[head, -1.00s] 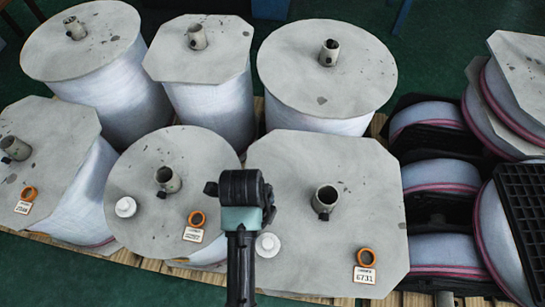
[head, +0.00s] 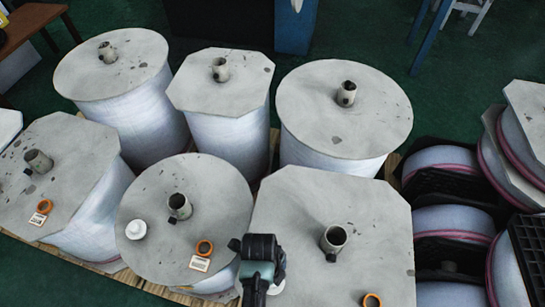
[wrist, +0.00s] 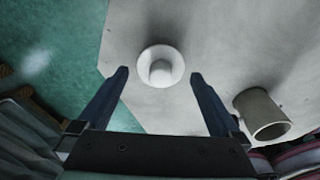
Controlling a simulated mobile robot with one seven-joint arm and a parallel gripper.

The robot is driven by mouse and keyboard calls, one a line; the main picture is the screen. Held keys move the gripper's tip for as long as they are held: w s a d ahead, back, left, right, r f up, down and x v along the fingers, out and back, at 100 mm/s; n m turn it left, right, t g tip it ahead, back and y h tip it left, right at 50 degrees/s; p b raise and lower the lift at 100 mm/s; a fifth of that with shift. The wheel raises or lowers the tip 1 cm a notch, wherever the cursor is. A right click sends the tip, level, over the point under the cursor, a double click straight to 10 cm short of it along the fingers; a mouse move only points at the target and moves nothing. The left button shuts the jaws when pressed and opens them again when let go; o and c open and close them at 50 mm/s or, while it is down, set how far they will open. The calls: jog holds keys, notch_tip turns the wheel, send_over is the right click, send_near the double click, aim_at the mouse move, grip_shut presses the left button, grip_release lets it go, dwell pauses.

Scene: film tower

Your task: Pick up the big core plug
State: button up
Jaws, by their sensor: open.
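A white plug, a flat disc with a raised knob, lies on the octagonal front-right lid; in the wrist view this plug (wrist: 176,57) shows whole, in the head view only a sliver of it (head: 277,287) shows beside my arm. A second white plug (head: 136,229) lies on the round front-middle lid. I cannot tell surely which is the big one. My gripper (wrist: 158,76) is open and empty, its fingers to either side of the first plug in the wrist view, apparently above it. In the head view my gripper (head: 258,262) hides its own fingertips.
Core tubes stand up from the lids, one (head: 333,239) close right of my gripper. Orange rings (head: 204,247) and label tags lie on the front lids. Other wrapped rolls (head: 345,105) stand behind. Black racks with rolls (head: 452,240) are at right. Green floor surrounds the pallet.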

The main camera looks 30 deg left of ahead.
jog(key=shift+d+f, duration=0.15)
jog(key=shift+f, duration=1.3)
jog(key=shift+c, duration=0.3)
jog(key=c, duration=1.1)
jog(key=shift+c, duration=0.2)
jog(key=shift+r, duration=0.1)
